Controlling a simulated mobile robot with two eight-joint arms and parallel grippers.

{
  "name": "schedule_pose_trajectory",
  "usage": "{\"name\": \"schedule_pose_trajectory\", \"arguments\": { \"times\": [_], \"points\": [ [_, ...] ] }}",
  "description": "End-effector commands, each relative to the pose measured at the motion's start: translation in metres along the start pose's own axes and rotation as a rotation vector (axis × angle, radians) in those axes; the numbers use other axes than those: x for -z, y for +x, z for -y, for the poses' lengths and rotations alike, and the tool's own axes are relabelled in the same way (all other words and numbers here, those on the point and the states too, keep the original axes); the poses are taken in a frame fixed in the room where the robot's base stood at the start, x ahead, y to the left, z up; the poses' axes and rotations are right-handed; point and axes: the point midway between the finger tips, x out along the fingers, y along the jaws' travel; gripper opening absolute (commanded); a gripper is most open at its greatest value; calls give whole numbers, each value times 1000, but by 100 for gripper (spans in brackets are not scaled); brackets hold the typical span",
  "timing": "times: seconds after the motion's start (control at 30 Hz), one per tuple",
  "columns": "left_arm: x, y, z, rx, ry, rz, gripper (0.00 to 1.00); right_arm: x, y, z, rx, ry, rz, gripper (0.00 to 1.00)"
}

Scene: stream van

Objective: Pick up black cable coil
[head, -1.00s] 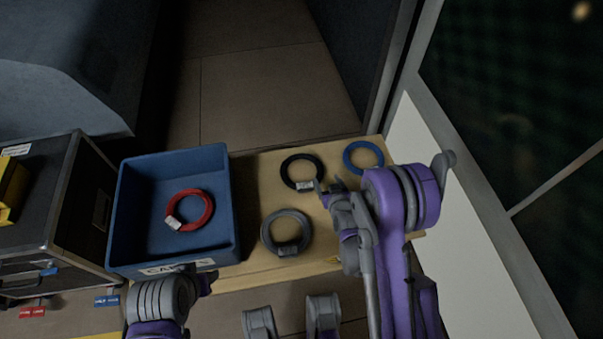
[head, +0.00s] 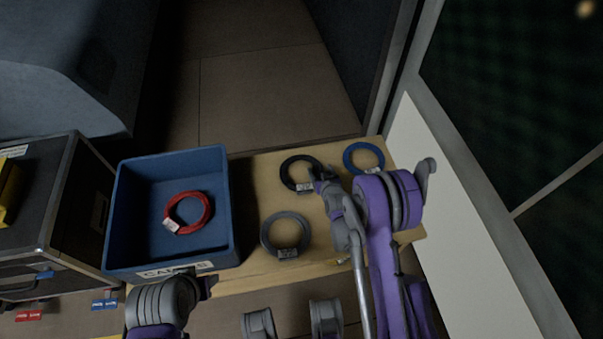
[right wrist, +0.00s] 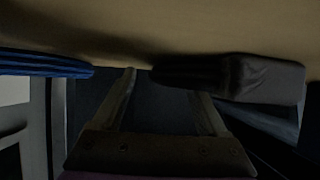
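The black cable coil (head: 287,172) lies on the wooden table, with a pale tag on its near side. In the right wrist view the black coil (right wrist: 235,76) lies against the table surface at the upper right, overlapping the tip of one finger. My right gripper (head: 322,174) is at the coil's right edge, low over the table. In the wrist view its fingers (right wrist: 165,88) are spread apart, and I see nothing clamped between them. My left gripper (head: 208,284) is near the blue bin's front edge; its fingers are too small and dark to read.
A blue coil (head: 350,170) lies close right of the black one, and a grey coil (head: 270,236) lies nearer. The blue bin (head: 232,205) at left holds a red coil (head: 207,210). A black case (head: 50,220) stands further left. A white wall panel (head: 455,215) bounds the right.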

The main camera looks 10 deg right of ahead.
Motion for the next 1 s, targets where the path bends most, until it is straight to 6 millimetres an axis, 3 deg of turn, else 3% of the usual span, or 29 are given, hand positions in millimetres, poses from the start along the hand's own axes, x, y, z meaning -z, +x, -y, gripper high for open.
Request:
{"name": "schedule_pose_trajectory", "arguments": {
  "times": [0.07, 0.4, 0.87, 1.0],
  "points": [
    [0, 0, 0, 0, 0, 0, 50, 0, 0, 0, 0, 0, 0, 60],
    [0, 0, 0, 0, 0, 0, 50, 0, 0, 0, 0, 0, 0, 0],
    [0, 0, 0, 0, 0, 0, 50, 1, -1, 0, 0, 1, -1, 0],
    [1, -5, 0, 0, 0, -2, 50, 13, -8, 0, 0, 1, -1, 0]
  ]
}}
